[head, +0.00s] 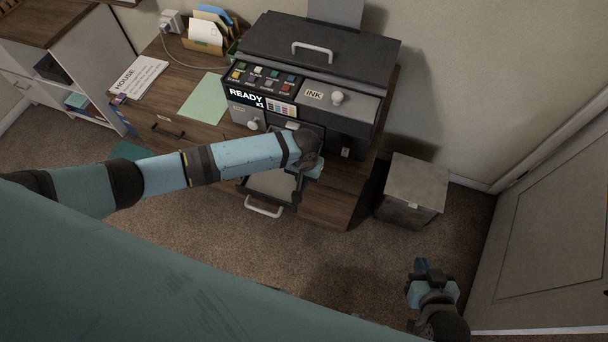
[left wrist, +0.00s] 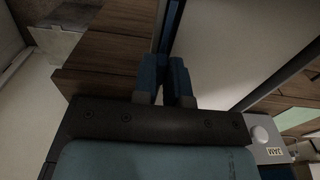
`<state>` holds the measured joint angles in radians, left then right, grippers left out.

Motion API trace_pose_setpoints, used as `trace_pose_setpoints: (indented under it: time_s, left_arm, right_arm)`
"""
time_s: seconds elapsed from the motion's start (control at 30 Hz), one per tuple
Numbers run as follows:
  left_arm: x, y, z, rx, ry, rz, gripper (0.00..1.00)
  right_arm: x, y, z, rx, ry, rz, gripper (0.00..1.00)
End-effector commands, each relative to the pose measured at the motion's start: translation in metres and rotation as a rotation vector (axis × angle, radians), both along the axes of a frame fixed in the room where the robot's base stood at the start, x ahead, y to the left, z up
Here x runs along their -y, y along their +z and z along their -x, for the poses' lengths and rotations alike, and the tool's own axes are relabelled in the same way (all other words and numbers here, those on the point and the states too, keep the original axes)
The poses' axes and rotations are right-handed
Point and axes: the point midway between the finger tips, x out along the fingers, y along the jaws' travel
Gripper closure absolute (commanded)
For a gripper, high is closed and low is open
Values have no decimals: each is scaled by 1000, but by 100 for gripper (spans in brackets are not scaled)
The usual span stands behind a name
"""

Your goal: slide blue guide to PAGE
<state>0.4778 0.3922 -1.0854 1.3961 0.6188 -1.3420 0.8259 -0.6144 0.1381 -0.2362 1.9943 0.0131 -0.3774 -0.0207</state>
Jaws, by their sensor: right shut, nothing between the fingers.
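The printer (head: 310,65) stands on the desk, its display reading READY x1. A paper tray (head: 270,187) with a pale handle sticks out low at its front. My left gripper (head: 306,172) is over the tray's right side; my own arm hides part of the tray. In the left wrist view, the left fingers (left wrist: 165,78) are close together beside a narrow blue strip (left wrist: 170,25), perhaps the blue guide. I cannot tell whether they touch or grip it. The PAGE mark is not readable in either view. My right gripper (head: 421,266) is shut and empty, low over the floor.
A grey bin (head: 412,190) stands right of the desk. A HOUSE sheet (head: 138,75), a green sheet (head: 203,98) and a file holder (head: 207,35) are on the desk's left. A door (head: 555,210) is at the right. Carpet in front is clear.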

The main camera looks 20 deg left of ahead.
Motion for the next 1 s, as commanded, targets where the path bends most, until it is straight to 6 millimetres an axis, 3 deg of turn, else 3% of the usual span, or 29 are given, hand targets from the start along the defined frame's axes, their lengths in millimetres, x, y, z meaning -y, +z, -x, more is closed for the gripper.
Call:
trace_pose_setpoints:
  time_s: [0.17, 0.4, 0.67, 0.7, 0.8, 1.0]
  left_arm:
    - [0, 1, 0, 0, 0, 0, 100]
    - [-12, 4, 0, -2, 2, -1, 100]
    - [-12, 0, -1, 0, 1, 0, 100]
    - [-12, 0, -1, 0, 1, 0, 83]
    - [-12, 0, -1, 0, 0, 0, 62]
    - [-12, 0, -1, 0, 0, 0, 62]
  right_arm:
    - [1, 1, 0, 0, -1, 1, 100]
    - [1, 20, -1, 1, -1, 2, 100]
    - [1, 19, -1, 1, -1, 2, 100]
    - [1, 18, -1, 1, -1, 2, 100]
    - [2, 17, 0, 0, -1, 2, 100]
    - [2, 16, 0, -2, -1, 3, 100]
